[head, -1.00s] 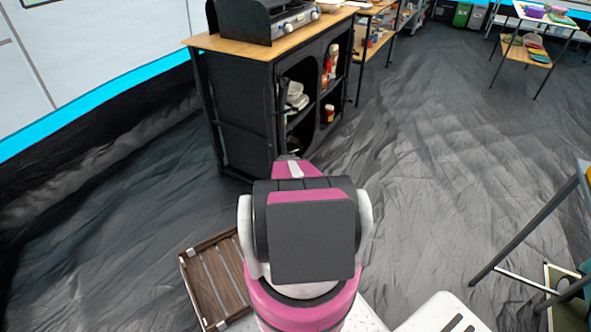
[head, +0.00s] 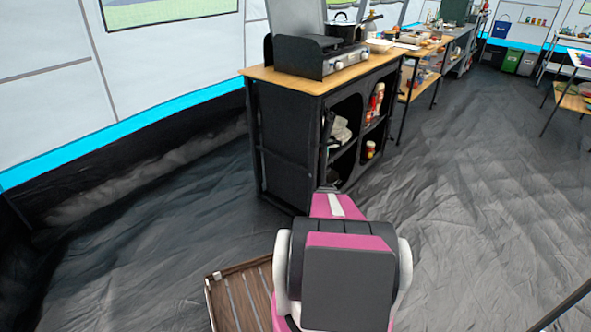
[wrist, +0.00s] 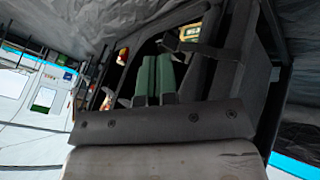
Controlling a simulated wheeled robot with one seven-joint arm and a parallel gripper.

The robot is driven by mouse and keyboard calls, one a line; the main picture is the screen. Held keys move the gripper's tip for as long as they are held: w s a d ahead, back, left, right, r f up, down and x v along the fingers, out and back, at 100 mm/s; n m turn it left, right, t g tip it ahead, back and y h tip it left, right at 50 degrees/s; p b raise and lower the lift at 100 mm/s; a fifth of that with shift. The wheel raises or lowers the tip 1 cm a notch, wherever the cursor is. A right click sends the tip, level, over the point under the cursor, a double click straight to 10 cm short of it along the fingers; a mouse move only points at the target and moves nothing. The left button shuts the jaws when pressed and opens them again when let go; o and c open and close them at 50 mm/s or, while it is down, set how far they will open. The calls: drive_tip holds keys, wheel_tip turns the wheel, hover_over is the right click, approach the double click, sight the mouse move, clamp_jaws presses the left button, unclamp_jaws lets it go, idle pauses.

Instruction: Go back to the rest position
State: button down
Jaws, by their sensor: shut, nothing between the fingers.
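My gripper (wrist: 154,78) shows in the wrist view as two green fingers side by side, shut with nothing between them. In the head view my pink, white and dark grey arm is folded at the bottom centre, and it hides the gripper. The black cabinet (head: 285,150) stands just beyond the arm in the head view. In the wrist view the dark cabinet frame appears tilted behind the fingers; how far away it is I cannot tell.
A camping stove (head: 318,58) with a pot (head: 342,28) sits on the cabinet's wooden top. Bottles (head: 374,100) stand on its shelves. A slatted brown wooden item (head: 240,293) lies low beside my arm. Open dark floor (head: 480,190) stretches to the right.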

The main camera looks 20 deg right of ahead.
drive_tip(key=s+a+r+g+y, duration=0.1)
drive_tip(key=s+a+r+y, duration=0.1)
drive_tip(key=a+r, duration=0.6)
drive_tip(key=s+a+r+n+g+y, duration=0.1)
drive_tip(key=s+a+r, duration=0.4)
drive_tip(key=a, duration=1.4)
drive_tip(key=s+a+r+n+g+y, duration=0.1)
drive_tip(key=s+a+r+g+y, duration=0.1)
drive_tip(key=a+r, duration=1)
drive_tip(key=shift+s+a+r+y, duration=0.25)
drive_tip(key=shift+s+a+y, duration=0.25)
drive_tip(key=shift+s+a, duration=0.55)
drive_tip(key=shift+w+a, duration=0.1)
drive_tip(key=shift+w, duration=0.1)
